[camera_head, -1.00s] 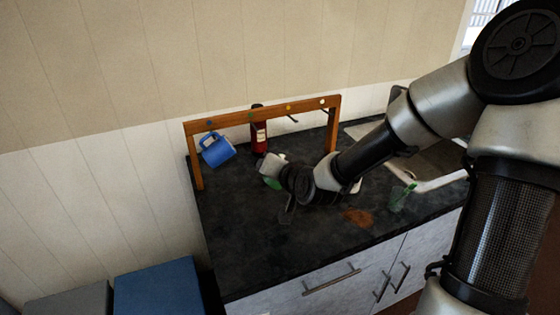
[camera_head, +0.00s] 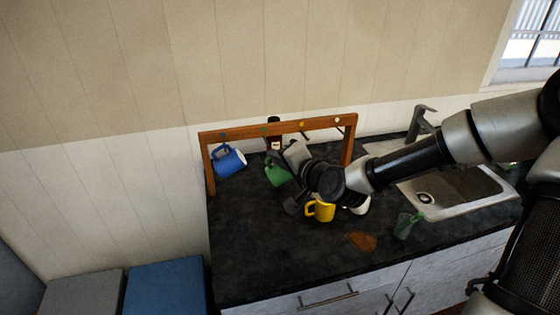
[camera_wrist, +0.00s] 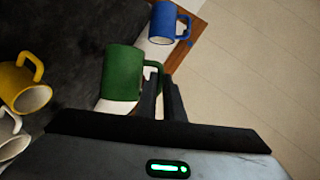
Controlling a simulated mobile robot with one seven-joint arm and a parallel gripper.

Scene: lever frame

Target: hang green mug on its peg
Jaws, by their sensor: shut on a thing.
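The green mug (camera_head: 277,174) is held in front of the wooden frame (camera_head: 233,134), below its top bar. A small green mark (camera_head: 264,131) shows on that bar, above the mug; whether a peg sticks out there is too small to tell. My gripper (camera_wrist: 166,95) is shut on the mug's handle in the wrist view, where the mug (camera_wrist: 122,75) appears tilted to the left of the fingers. In the head view my gripper partly covers the mug's right side. The mug appears apart from the bar.
A blue mug (camera_head: 230,162) hangs tilted at the frame's left end. A yellow mug (camera_head: 320,211) and a partly hidden white mug (camera_head: 361,205) stand on the dark counter. A red bottle stands behind the frame. A green-tinted glass (camera_head: 406,226), a brown patch (camera_head: 362,241) and the sink lie right.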

